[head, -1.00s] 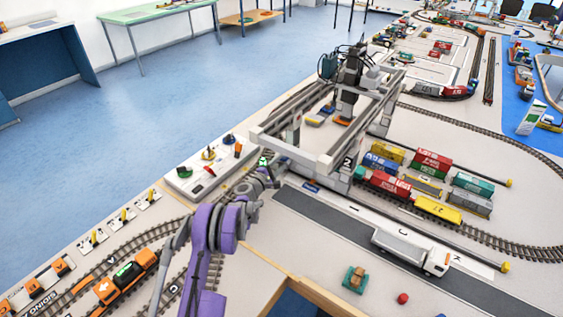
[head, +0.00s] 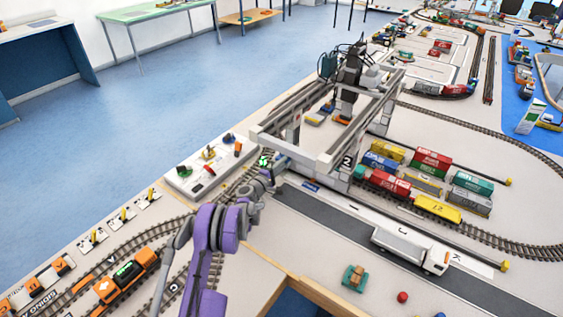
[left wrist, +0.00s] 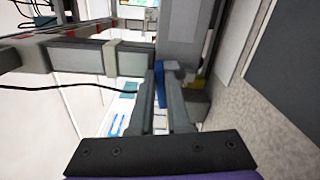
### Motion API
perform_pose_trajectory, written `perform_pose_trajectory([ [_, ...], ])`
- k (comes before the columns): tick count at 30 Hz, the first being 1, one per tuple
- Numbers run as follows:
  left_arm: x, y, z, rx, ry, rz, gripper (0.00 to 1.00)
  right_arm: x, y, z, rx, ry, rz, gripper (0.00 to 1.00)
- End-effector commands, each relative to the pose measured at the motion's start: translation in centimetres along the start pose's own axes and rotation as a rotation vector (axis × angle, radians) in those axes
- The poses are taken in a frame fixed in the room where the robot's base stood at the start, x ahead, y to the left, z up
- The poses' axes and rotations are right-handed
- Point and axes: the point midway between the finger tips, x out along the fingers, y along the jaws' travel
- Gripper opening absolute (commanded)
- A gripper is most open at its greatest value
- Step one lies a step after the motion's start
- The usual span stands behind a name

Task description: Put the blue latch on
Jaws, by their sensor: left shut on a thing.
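My left gripper (head: 279,163) is at the near left leg of the grey gantry crane (head: 337,160). In the left wrist view its two dark fingers point away from the camera and are close together. They are shut on a small blue piece, which I take to be the blue latch (left wrist: 160,71). The latch lies at the fingertips, right beside the grey crane post (left wrist: 180,35). I cannot tell whether the latch touches the post or is seated on it. In the head view the latch is hidden by the gripper and crane. My right gripper is not in view.
A white control board (head: 205,170) with coloured levers lies left of the gripper. A black cable (left wrist: 70,88) crosses the left wrist view. Container wagons (head: 430,165) stand right of the crane, and a white truck (head: 410,248) is on the dark road.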

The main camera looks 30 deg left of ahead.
Motion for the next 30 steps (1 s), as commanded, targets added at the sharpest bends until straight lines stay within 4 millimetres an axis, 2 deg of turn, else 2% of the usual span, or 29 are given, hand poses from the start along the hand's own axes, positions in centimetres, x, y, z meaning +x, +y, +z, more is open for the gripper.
perform_pose_trajectory([
  [6,0.01,-0.88,0.10,0.177,0.000,0.000,0.00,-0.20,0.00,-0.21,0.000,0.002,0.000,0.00],
  [16,-0.01,-1.05,0.08,0.200,0.000,0.000,0.00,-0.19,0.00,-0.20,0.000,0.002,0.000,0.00],
  [17,-0.02,-1.05,0.08,0.200,0.000,0.000,0.16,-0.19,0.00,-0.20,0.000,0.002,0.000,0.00],
  [21,-0.02,-1.06,0.09,0.199,0.000,0.000,0.42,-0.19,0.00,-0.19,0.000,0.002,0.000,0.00],
  [22,-0.02,-1.06,0.08,0.199,0.000,-0.001,0.45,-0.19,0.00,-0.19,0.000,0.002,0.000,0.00],
  [30,-0.05,-1.14,0.06,0.200,0.000,-0.001,0.45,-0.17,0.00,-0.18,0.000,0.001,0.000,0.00],
])
